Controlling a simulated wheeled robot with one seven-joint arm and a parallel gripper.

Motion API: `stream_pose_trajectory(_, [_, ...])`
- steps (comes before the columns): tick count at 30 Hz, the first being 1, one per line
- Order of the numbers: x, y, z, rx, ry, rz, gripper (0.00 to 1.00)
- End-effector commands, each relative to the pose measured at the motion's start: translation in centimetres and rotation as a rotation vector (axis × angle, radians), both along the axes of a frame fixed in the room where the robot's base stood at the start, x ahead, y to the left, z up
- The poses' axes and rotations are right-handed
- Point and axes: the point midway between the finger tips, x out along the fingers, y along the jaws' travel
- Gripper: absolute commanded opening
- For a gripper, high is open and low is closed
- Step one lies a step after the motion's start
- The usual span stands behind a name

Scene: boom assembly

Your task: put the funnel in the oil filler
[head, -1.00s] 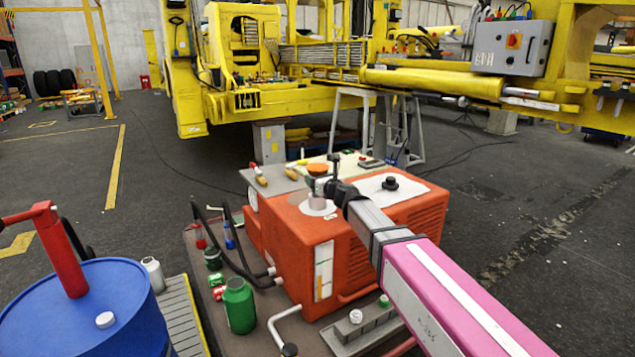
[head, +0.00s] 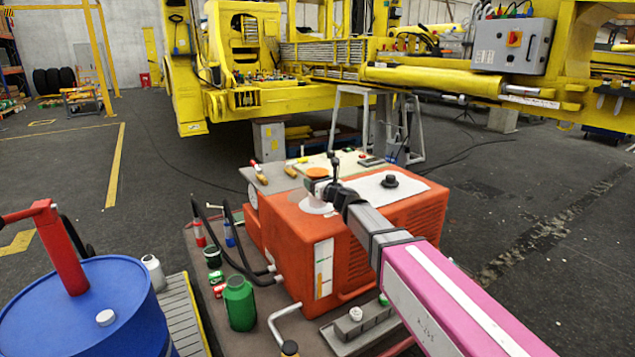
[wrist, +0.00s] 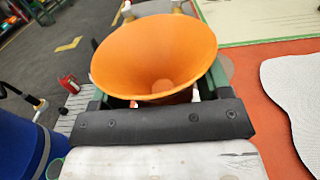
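The orange funnel (wrist: 155,50) stands mouth up between the green fingers of my gripper (wrist: 155,97) in the wrist view. The fingers flank it closely below the rim, and the gripper appears shut on it. The cone hides the fingertips and spout. In the head view, the small funnel (head: 317,172) sits at the end of my arm, directly over the pale round oil filler (head: 315,206) on top of the orange machine. My gripper (head: 328,190) partly covers this spot. I cannot tell how far the spout is inside the filler.
The orange power unit (head: 290,235) has a white sheet and black cap (head: 389,181) on top.

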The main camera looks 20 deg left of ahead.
Motion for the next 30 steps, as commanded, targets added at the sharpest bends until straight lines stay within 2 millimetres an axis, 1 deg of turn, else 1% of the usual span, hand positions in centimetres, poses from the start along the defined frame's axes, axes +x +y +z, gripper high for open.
stream_pose_trajectory(11, [0.0, 0.0, 0.1, 0.0, 0.0, 0.0, 0.88])
stream_pose_trajectory(14, [0.0, 0.0, 0.5, -0.001, -0.002, 0.0, 0.88])
stream_pose_trajectory(17, [0.0, 0.0, 1.3, 0.0, -0.002, 0.0, 0.88])
stream_pose_trajectory(23, [-2.5, -3.0, 1.2, -0.001, 0.0, -0.001, 0.88])
stream_pose_trajectory(30, [-5.7, -7.0, 1.3, -0.001, 0.001, -0.002, 0.88])
